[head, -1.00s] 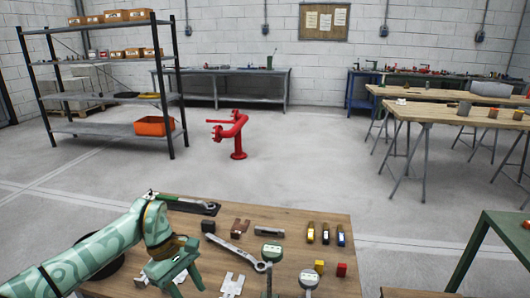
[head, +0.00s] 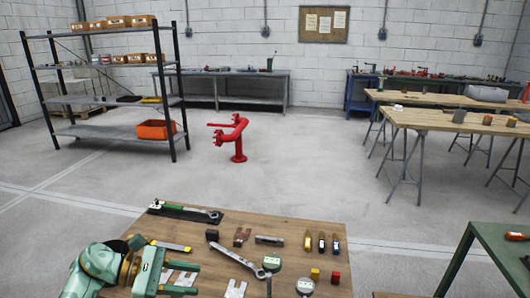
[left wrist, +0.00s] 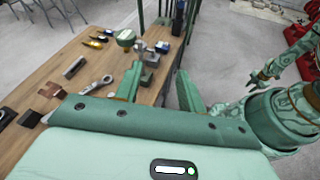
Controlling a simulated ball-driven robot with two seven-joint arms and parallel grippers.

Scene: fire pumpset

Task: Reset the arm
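My left arm comes in from the lower left of the head view, folded over the near left part of the wooden workbench (head: 225,237). Its green gripper (head: 176,277) is close above the bench edge. In the left wrist view the gripper (left wrist: 160,78) has its two fingers apart with nothing held between them; a bench edge and small grey-green gauge parts lie beyond the gap. A green arm link of mine shows at the right of that view.
A red pipe stand (head: 238,145) stands on open floor beyond. A shelf (head: 110,100) is at left, a green table (head: 490,225) at right.

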